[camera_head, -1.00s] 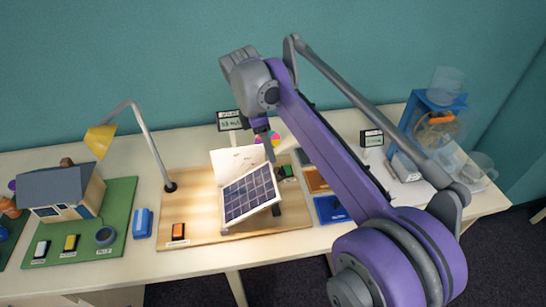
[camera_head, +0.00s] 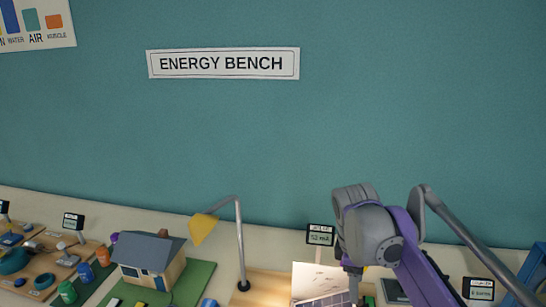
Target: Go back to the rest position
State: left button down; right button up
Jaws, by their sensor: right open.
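My right arm comes in from the lower right. Its right gripper (camera_head: 354,285) points down in front of a pale board, near a solar panel (camera_head: 325,301) at the bottom edge of the head view. The gripper is small here and its lower part is close to the frame's edge; I see nothing held in it. Whether it touches the panel cannot be told. My left gripper is out of view.
A yellow desk lamp (camera_head: 203,228) stands left of the panel. A model house (camera_head: 150,262) sits on a green base (camera_head: 198,275). A small display (camera_head: 320,235) stands behind my gripper, and another (camera_head: 479,289) at the right. The wall sign (camera_head: 223,63) hangs above.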

jog(key=s+a+f+m+t+y, duration=0.2)
jog(key=s+f+m+t, duration=0.3)
jog(key=s+f+m, duration=0.7)
jog(key=s+a+f, duration=0.1)
jog(key=s+f, duration=0.4)
jog(key=s, duration=0.1)
jog(key=shift+s+m, duration=0.2)
jog(key=shift+m, duration=0.1)
